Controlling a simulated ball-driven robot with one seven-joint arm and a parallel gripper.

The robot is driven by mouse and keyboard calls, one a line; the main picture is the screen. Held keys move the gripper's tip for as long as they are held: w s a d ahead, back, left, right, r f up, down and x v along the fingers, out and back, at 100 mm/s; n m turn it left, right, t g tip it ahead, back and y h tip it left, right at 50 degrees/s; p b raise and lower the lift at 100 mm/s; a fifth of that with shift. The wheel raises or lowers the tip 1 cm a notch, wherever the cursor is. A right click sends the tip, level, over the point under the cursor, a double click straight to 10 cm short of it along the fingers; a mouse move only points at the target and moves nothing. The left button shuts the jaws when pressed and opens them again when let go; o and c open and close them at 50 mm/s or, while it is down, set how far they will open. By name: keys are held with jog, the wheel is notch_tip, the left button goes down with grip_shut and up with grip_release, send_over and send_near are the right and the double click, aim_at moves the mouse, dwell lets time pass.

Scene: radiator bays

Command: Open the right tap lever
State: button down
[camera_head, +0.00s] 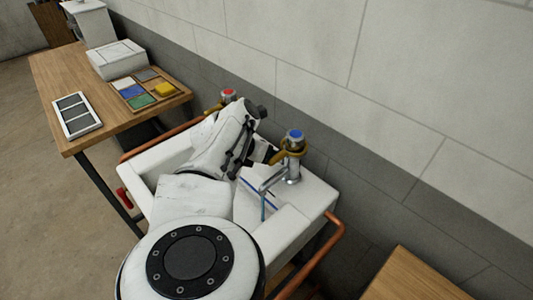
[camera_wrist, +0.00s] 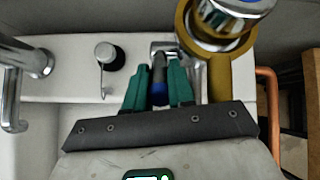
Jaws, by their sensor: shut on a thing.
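The right tap (camera_head: 293,160) has a chrome body, a blue cap and a brass collar. It stands at the sink's back right corner, and its cap and collar (camera_wrist: 222,28) loom at the top right of the wrist view. Its lever (camera_wrist: 158,76), dark with a blue band, points toward me. My gripper (camera_wrist: 160,74) has teal fingers, one on each side of the lever, shut on it. In the head view my arm hides the fingers and most of the lever. A thin bluish line (camera_head: 262,209) hangs below the spout; I cannot tell if it is water.
The white sink (camera_head: 290,228) lies under my arm. The red-capped left tap (camera_head: 228,96) is behind it. A copper rail (camera_head: 322,255) runs along the right side. A wooden table (camera_head: 70,70) with a box and tray stands left. The wall is close behind the taps.

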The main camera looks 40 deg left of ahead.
jog(key=c, duration=1.2)
grip_release()
jog(key=shift+c, duration=0.2)
jog(key=p+v, duration=0.3)
jog(key=p, duration=0.1)
jog(key=shift+w+r+p, duration=0.1)
jog(key=shift+r+p, duration=0.05)
jog(key=shift+p, duration=0.2)
jog(key=p+v, duration=0.7)
jog(key=shift+s+p, duration=0.35)
jog(key=shift+p, duration=0.05)
jog(key=shift+a+r, duration=0.1)
jog(key=shift+a, duration=0.05)
